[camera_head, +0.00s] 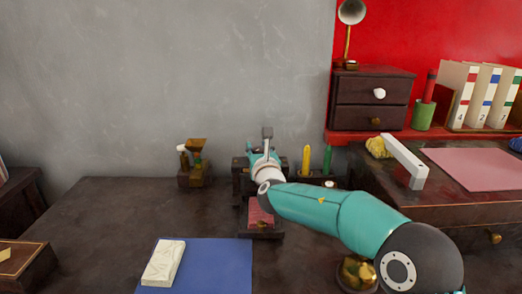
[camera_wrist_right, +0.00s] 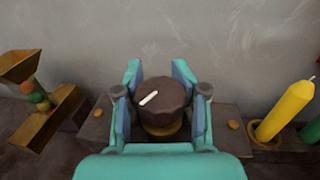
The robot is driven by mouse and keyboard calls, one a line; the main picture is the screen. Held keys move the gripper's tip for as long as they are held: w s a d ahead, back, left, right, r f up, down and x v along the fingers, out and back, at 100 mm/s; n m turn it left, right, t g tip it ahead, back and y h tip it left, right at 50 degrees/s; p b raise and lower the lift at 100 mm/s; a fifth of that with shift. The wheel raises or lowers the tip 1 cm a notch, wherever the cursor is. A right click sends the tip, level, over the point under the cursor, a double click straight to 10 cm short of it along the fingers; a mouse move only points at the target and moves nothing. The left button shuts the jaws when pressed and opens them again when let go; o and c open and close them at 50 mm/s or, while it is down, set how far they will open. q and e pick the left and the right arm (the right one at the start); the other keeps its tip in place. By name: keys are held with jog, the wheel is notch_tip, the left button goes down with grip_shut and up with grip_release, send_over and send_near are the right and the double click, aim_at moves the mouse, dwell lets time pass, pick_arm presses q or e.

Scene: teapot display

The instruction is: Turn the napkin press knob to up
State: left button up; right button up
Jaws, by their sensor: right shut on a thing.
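The napkin press (camera_head: 241,180) is a dark wooden device against the wall, with a reddish napkin (camera_head: 261,212) at its front. Its knob (camera_wrist_right: 165,103) is dark, round and ridged, and shows in the right wrist view. A white mark on the knob's top slants from lower left to upper right there. My right gripper (camera_head: 262,158) reaches the press from the right and is shut on the knob, with teal fingers on both sides of it in the right wrist view (camera_wrist_right: 160,88). In the head view my arm and gripper hide the knob. My left gripper is not in view.
A yellow candle (camera_head: 306,160) and a green one (camera_head: 328,160) stand right of the press. A small wooden stand with a brass funnel (camera_head: 196,146) is to its left. A blue mat (camera_head: 215,262) with a white block (camera_head: 163,262) lies in front. A brass object (camera_head: 356,272) sits below my arm.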

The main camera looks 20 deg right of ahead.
jog(key=o, duration=0.7)
jog(key=shift+a+f, duration=0.1)
jog(key=shift+f, duration=0.1)
jog(key=shift+o, duration=1.3)
jog(key=shift+s+r, duration=0.1)
jog(key=shift+o, duration=0.2)
jog(key=shift+r, duration=0.1)
jog(key=shift+s, duration=0.1)
jog(key=s, duration=0.4)
jog(key=s+a, duration=0.1)
jog(key=s, duration=0.6)
jog(key=shift+s+a, duration=0.25)
jog(key=shift+s, duration=0.05)
